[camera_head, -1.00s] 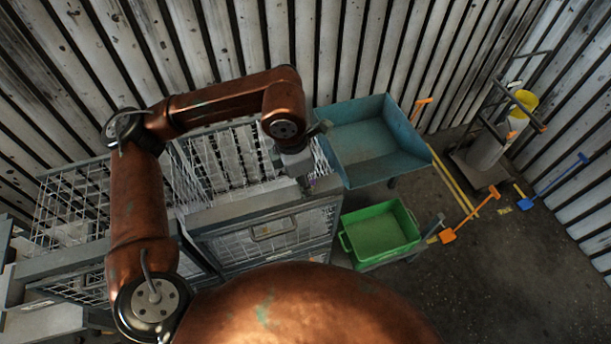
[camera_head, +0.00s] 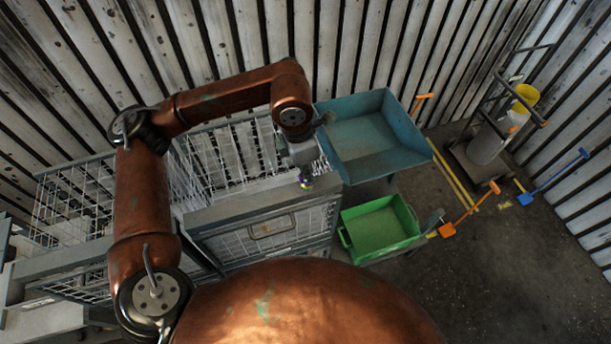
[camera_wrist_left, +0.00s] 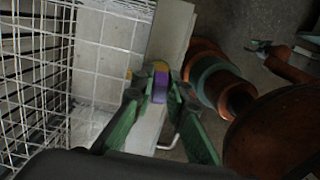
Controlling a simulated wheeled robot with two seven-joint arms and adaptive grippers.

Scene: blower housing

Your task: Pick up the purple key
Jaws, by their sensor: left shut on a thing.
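The purple key (camera_wrist_left: 160,86) shows in the left wrist view as a small purple piece with yellow parts beside it, between my left gripper's fingertips. My left gripper (camera_wrist_left: 157,90) has green fingers and is shut on it. In the head view the left gripper (camera_head: 306,183) is small, at the right end of the wire cage's grey top edge, with a bit of purple and yellow at its tip. The fingers partly hide the key. Whether the key touches the ledge below it cannot be told.
A wire-mesh cage (camera_head: 265,236) with a grey rim stands under the left arm. A blue-grey open bin (camera_head: 365,135) and a green tray (camera_head: 380,230) are to the right. A trolley (camera_head: 490,150), an orange shovel (camera_head: 470,211) and a blue shovel (camera_head: 553,180) are farther right. Floor at lower right is clear.

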